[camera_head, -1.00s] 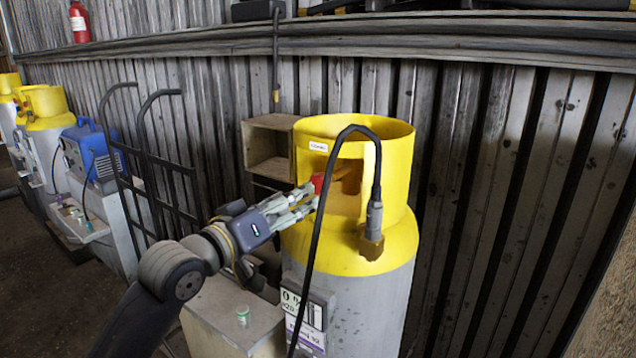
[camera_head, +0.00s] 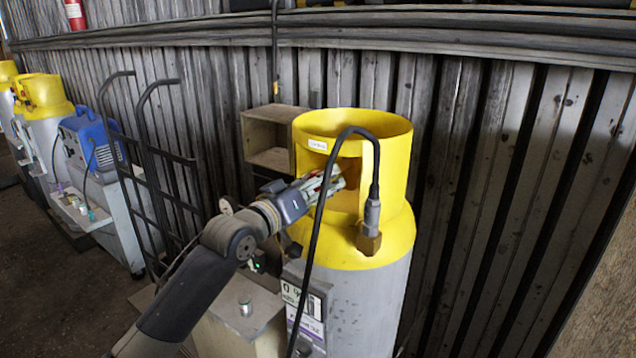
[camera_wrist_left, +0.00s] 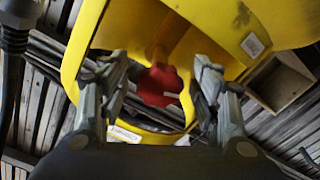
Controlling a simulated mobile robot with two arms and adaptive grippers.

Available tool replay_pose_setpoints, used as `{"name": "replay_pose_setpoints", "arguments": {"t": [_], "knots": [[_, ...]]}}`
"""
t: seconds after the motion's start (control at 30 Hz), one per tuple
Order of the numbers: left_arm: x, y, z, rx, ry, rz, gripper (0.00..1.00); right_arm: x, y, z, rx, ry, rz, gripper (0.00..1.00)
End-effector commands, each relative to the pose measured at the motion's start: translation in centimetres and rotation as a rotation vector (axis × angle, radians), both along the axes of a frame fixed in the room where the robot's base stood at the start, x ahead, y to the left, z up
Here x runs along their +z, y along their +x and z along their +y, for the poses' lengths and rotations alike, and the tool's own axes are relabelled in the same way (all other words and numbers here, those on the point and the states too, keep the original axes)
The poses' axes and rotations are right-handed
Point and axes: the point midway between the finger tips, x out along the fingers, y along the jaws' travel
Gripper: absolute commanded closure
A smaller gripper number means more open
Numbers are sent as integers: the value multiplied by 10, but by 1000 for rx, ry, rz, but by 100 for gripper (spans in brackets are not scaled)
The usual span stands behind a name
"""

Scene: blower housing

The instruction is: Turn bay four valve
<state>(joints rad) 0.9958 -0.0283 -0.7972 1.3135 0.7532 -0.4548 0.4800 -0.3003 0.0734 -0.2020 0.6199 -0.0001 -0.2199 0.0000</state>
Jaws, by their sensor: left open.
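A grey gas cylinder (camera_head: 355,300) with a yellow collar (camera_head: 392,150) stands in front of the corrugated wall. In the left wrist view a red valve knob (camera_wrist_left: 159,86) sits inside the yellow collar (camera_wrist_left: 88,45), between the two fingers. My left gripper (camera_head: 328,186) reaches into the collar's opening from the left. In the left wrist view the gripper (camera_wrist_left: 160,85) is open, with a finger on each side of the knob. I cannot tell whether either finger touches it. In the head view the fingers mostly hide the knob. My right gripper does not show.
A black hose (camera_head: 312,240) arches over the collar's front to a fitting (camera_head: 370,228). A wooden box (camera_head: 270,138) is on the wall behind. A pale cabinet (camera_head: 235,325) with a small canister (camera_head: 245,307) stands left of the cylinder. A hand truck (camera_head: 150,170) stands further left.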

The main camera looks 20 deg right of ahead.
Motion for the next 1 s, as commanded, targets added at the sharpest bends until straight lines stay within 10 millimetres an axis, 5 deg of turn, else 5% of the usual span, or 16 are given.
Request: {"name": "replay_pose_setpoints", "arguments": {"t": [0.1,0.3,1.0], "knots": [[0,0,0,0,0,0,44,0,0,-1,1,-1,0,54],[0,0,0,0,0,0,87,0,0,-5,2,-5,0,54],[-3,1,1,0,152,-195,87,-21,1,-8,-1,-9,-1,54]]}}
